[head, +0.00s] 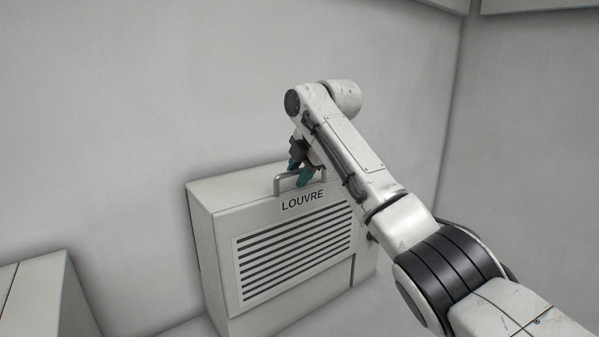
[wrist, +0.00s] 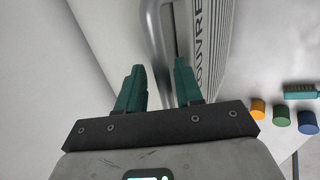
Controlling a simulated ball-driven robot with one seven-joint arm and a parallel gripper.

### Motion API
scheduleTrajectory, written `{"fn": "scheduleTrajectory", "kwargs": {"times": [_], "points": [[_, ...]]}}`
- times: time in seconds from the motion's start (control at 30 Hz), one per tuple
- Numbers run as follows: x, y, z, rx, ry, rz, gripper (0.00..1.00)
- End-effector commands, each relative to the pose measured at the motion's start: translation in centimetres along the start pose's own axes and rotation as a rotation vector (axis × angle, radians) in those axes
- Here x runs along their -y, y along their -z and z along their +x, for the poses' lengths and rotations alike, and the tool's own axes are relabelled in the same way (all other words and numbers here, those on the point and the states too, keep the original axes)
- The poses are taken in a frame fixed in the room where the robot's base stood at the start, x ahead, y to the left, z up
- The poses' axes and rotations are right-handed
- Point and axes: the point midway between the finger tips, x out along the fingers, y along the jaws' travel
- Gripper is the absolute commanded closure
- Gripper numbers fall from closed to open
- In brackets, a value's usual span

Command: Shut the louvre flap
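The louvre flap (head: 290,252) is the pale front panel of a box-shaped cabinet (head: 228,192), with dark horizontal slats and the word LOUVRE. A grey bar handle (head: 286,178) stands at its upper edge; it also shows in the wrist view (wrist: 152,28). I cannot tell how far the flap is from closed. My gripper (head: 300,170) is at the handle, its teal fingers pointing down. In the wrist view my gripper (wrist: 160,72) has its fingers apart, with the handle bar between them. No firm contact is visible. My arm hides part of the cabinet's right side.
Orange (wrist: 258,109), green (wrist: 281,116) and blue (wrist: 308,122) cylinders and a teal brush (wrist: 300,92) lie on a pale surface at right in the wrist view. A pale box (head: 45,295) stands at lower left. A plain wall (head: 130,90) rises behind the cabinet.

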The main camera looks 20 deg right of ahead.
Motion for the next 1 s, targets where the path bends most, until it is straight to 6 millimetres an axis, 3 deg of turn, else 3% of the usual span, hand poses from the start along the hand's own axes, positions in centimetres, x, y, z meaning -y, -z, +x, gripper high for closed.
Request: {"fn": "scheduleTrajectory", "kwargs": {"times": [0.17,0.63,1.0], "points": [[0.0,-0.1,-1.2,0.001,-0.003,-0.001,0.64],[-0.1,0.0,-9.4,0.001,-0.003,-0.001,0.64],[-0.1,0.1,-10.8,0.000,-0.001,0.000,0.64]]}}
